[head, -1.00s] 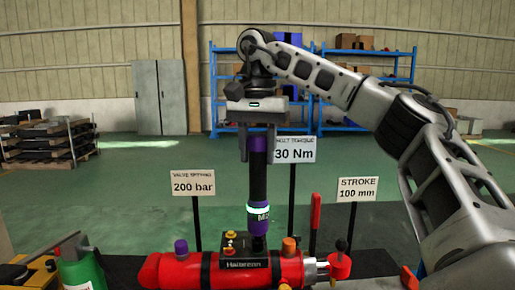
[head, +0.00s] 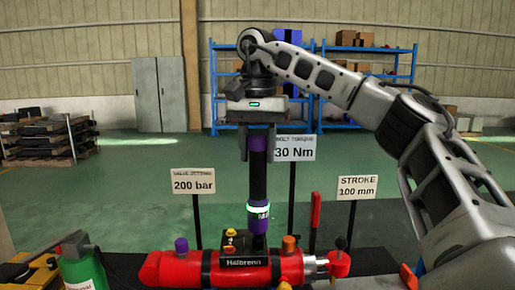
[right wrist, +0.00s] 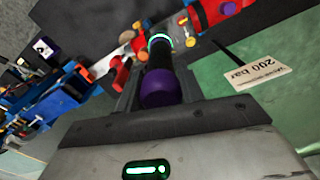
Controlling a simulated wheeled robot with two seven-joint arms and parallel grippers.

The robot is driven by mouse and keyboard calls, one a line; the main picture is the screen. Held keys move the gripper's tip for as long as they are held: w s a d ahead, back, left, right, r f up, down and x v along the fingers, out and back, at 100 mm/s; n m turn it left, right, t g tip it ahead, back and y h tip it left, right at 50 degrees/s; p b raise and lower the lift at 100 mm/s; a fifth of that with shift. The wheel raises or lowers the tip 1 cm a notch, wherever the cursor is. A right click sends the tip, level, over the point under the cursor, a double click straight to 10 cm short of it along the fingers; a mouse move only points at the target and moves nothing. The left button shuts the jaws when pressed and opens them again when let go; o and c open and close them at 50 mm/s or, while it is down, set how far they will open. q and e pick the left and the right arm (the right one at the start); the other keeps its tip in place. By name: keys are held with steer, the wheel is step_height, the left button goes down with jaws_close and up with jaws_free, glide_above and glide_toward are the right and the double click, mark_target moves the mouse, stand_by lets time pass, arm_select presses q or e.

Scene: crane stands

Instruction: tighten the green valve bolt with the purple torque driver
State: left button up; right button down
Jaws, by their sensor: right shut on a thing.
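The purple and black torque driver (head: 259,182) stands upright in the head view, with a lit green ring near its lower end. My right gripper (head: 258,140) is shut on its purple top and holds it from above. The driver's lower tip meets the black valve block (head: 243,246) labelled Halbrenn, on top of a red cylinder (head: 180,268). The green valve bolt cannot be made out; the driver's tip hides that spot. In the right wrist view the driver (right wrist: 160,88) points away between the fingers toward the red cylinder. My left gripper is not in view.
Signs read 200 bar (head: 193,181), 30 Nm (head: 294,148) and STROKE 100 mm (head: 357,188), standing behind the cylinder. A purple cap (head: 181,245) and an orange cap (head: 289,243) sit on the cylinder. A red upright lever (head: 315,211) and a green bottle (head: 82,270) stand nearby.

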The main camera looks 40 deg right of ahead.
mark_target(258, 135)
steer(key=shift+p, duration=0.3)
stand_by(0.5)
stand_by(0.8)
steer(key=shift+p, duration=0.3)
steer(key=shift+p, duration=0.7)
stand_by(1.5)
stand_by(0.4)
steer(key=shift+r, duration=2.6)
